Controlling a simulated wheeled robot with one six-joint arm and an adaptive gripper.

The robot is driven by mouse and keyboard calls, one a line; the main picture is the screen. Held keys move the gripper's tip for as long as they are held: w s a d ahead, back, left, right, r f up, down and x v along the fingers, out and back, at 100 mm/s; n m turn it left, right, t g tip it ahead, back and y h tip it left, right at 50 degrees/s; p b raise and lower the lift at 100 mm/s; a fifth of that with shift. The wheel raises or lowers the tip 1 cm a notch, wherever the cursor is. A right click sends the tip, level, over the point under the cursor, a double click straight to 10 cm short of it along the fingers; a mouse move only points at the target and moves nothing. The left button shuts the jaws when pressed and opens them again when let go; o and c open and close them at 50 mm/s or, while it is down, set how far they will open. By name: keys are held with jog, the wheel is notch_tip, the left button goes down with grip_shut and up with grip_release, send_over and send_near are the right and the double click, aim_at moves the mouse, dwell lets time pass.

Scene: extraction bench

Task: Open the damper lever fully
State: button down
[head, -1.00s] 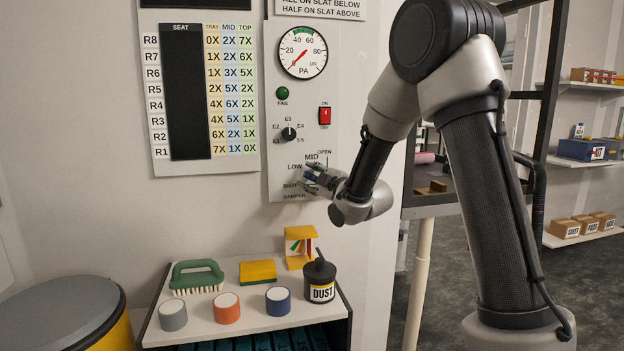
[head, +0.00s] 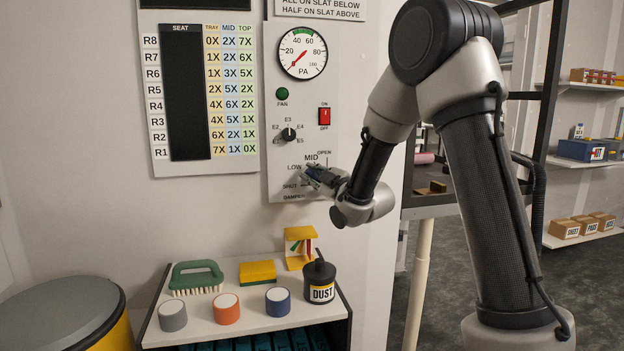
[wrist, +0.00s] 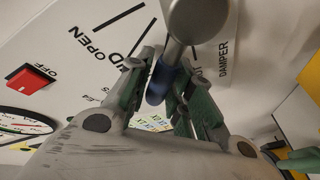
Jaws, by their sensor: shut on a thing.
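The damper lever sits low on the grey wall panel, with the marks SHUT, LOW, MID and OPEN around it. In the wrist view its blue grip (wrist: 160,83) lies between the fingers, below a round grey metal part. My gripper (head: 313,177) is at the lever, and its fingers also show in the wrist view (wrist: 165,72), shut on the blue grip. In the head view my fingers hide most of the lever, so its exact angle is hard to tell. The OPEN mark (head: 324,152) is above and right of my gripper; the SHUT mark (head: 291,186) is at its lower left.
Above on the panel are a pressure gauge (head: 303,51) with its needle at the low end, a red switch (head: 324,116) and a selector knob (head: 289,134). Below stands a small shelf (head: 240,328) with a brush, tubs and a dust canister (head: 320,282).

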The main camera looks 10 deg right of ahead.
aim_at(325, 158)
jog(key=m, duration=0.1)
jog(key=d+r+m+t, duration=0.1)
jog(key=m, duration=0.1)
jog(key=shift+d+r+m, duration=0.2)
jog(key=shift+d+m, duration=0.1)
jog(key=m, duration=0.1)
jog(key=d+m+t+h, duration=0.1)
jog(key=m, duration=0.1)
jog(key=shift+d+r, duration=0.2)
jog(key=shift+r, duration=0.15)
jog(key=shift+d+r+m+t+h, duration=0.15)
jog(key=shift+d+m+t+h, duration=0.4)
jog(key=shift+m, duration=0.85)
jog(key=shift+d+r+m+t+h, duration=0.1)
jog(key=shift+d+m+t+h, duration=0.4)
jog(key=shift+m, duration=0.9)
jog(key=shift+d, duration=0.25)
jog(key=c, duration=1.3)
grip_release()
jog(key=shift+o, duration=0.2)
jog(key=v, duration=0.7)
jog(key=shift+s, duration=0.25)
jog(key=shift+d+f, duration=0.1)
